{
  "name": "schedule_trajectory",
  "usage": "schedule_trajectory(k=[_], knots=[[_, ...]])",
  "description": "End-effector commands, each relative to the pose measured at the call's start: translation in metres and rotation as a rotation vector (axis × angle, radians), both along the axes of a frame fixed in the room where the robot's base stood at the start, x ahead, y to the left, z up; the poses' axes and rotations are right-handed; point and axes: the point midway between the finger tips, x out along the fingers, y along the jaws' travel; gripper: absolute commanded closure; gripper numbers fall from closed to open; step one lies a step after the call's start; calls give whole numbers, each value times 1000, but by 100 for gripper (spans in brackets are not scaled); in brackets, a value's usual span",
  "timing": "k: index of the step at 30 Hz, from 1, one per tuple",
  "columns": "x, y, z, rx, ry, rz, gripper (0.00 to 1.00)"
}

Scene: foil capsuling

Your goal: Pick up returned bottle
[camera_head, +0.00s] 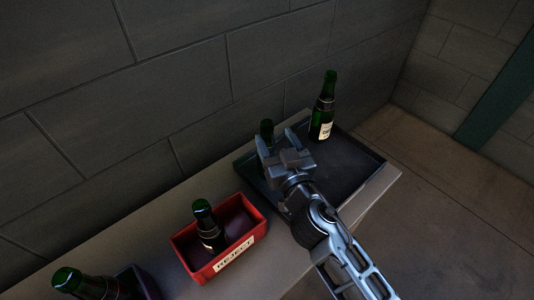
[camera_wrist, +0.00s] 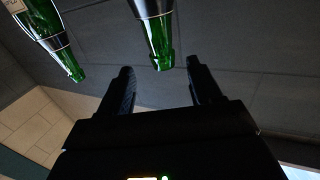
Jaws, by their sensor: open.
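Two green bottles stand in the dark tray (camera_head: 352,195). The other bottle (camera_head: 322,112), with a pale label, stands upright at the tray's back right. In the wrist view my gripper (camera_wrist: 162,84) is open and empty. The nearer bottle's neck (camera_wrist: 155,32) lies in line with the gap, just beyond the fingertips. The second bottle (camera_wrist: 52,38) is off to the left there. I cannot tell which is the returned one.
A red box (camera_head: 226,257) labelled REJECT stands left of the tray with a dark bottle (camera_head: 208,225) in it. Another bottle (camera_head: 90,285) and a dark container (camera_head: 146,282) are at the lower left. A block wall (camera_head: 180,90) runs close behind.

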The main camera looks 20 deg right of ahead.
Motion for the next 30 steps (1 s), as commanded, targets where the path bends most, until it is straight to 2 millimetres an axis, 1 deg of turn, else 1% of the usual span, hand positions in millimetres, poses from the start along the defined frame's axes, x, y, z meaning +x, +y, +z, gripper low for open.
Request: schedule_trajectory(k=[5, 8, 12, 15, 21, 23, 30], knots=[[19, 0, 6, -1, -1, 1, 36], [35, 0, 9, -2, 0, 0, 36], [51, -2, 6, -1, 0, 0, 36], [56, -3, 5, -1, 0, 1, 36], [56, -3, 5, -1, 1, 1, 36], [56, -3, 5, -1, 1, 1, 40], [56, -3, 5, -1, 1, 0, 63]])
